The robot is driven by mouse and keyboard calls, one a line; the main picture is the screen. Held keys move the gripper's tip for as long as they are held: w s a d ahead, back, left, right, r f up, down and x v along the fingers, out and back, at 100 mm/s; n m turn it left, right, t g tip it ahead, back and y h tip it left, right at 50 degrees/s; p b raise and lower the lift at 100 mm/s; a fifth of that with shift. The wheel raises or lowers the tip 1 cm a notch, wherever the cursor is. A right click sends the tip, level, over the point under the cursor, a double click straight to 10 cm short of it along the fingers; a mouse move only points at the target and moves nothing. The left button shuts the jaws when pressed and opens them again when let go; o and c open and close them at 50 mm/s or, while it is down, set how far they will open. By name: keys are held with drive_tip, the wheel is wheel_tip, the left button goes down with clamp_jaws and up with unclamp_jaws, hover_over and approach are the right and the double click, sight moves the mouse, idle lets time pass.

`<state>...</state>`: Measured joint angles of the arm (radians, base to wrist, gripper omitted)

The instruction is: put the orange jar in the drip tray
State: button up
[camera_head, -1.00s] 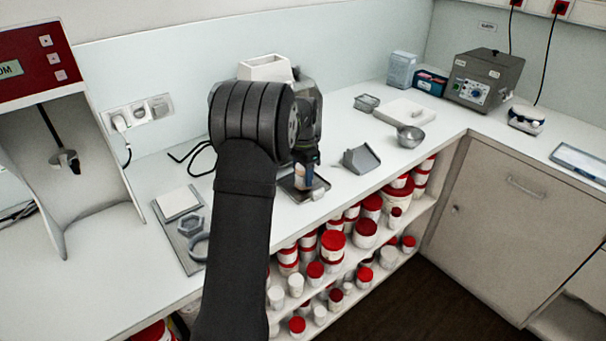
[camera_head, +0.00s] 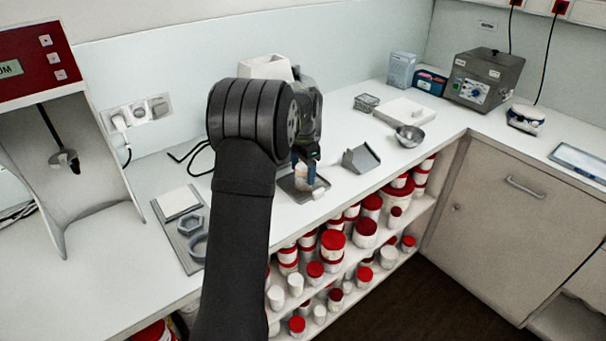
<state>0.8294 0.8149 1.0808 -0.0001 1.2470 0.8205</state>
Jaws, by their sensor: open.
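A small jar with a pale and orange-tan side (camera_head: 299,171) shows at my gripper's fingers, partly hidden by them. It appears upright at the drip tray, a shallow grey tray (camera_head: 292,190) near the front edge of the counter; whether its base rests on the tray floor is hard to tell. My gripper (camera_head: 305,178) points down over the tray with its jaws open around or beside the jar. My own arm hides the left part of this area.
A grey angled holder (camera_head: 362,159) stands right of the tray, and a metal bowl (camera_head: 409,136) lies farther right. A small white piece (camera_head: 318,193) is at the tray's right edge. Shelves of red-lidded jars (camera_head: 333,240) are below.

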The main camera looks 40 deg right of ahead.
wheel_tip(320, 180, up, 10)
drive_tip(key=shift+r, duration=0.2)
drive_tip(key=shift+f, duration=0.15)
wheel_tip(320, 180, down, 12)
drive_tip(key=shift+r, duration=2.05)
